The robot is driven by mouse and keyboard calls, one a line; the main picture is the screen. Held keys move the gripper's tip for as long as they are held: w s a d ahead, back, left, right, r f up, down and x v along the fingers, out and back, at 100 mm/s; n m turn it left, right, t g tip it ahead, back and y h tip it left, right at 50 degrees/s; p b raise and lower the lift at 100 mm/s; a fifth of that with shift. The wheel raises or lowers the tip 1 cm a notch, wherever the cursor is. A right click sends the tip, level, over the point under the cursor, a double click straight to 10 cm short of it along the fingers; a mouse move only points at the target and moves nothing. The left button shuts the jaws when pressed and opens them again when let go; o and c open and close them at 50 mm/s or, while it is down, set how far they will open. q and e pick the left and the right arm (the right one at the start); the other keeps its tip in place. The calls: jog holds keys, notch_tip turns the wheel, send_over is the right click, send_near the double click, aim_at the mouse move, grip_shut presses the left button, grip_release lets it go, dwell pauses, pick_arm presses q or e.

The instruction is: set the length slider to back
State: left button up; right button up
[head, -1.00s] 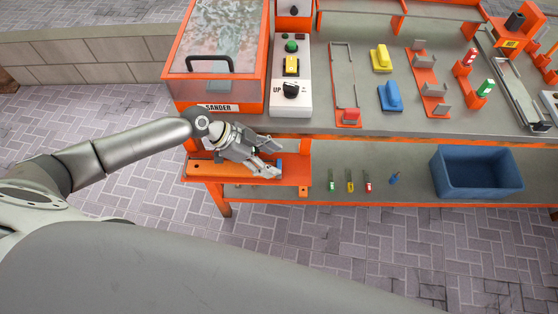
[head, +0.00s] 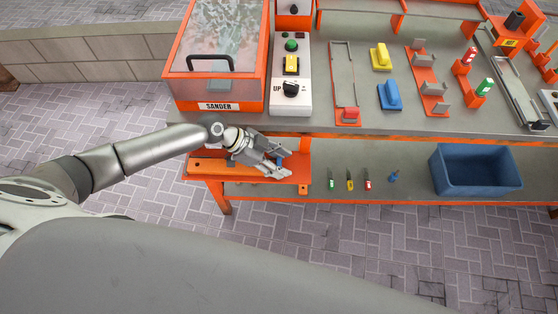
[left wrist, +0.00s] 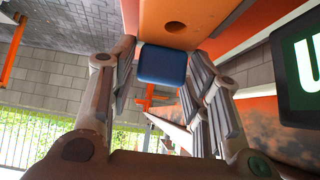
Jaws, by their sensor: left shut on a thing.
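My left gripper (head: 276,166) is at the orange ledge (head: 215,168) below the sander box, at the left end of the workbench. In the left wrist view its fingers stand on either side of a blue block (left wrist: 162,64), and it is shut on this block. The block sits against an orange piece (left wrist: 185,22) with a round hole. The block looks like the slider's knob, but no label confirms this. In the head view the gripper mostly hides it. My right gripper is not in view.
Above the ledge are the sander box (head: 185,92) and a white control panel (head: 291,108) with a black knob. A red slider (head: 346,115) in a track is on the bench top. A blue bin (head: 476,185) and several small tools stand on the lower shelf.

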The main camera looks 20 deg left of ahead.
aim_at(305, 171)
pick_arm(q)
jog(key=shift+c, duration=1.2)
jog(key=d, duration=0.2)
jog(key=w+d+b, duration=0.1)
jog(key=d, duration=0.2)
jog(key=w+d, duration=0.1)
jog(key=d, duration=0.1)
jog(key=shift+w+d, duration=0.1)
jog(key=shift+d, duration=0.1)
jog(key=o, duration=1.3)
jog(key=shift+c, duration=0.2)
jog(key=shift+a, duration=0.1)
jog(key=shift+a+r, duration=0.2)
jog(key=v, duration=1.1)
jog(key=shift+r, duration=0.2)
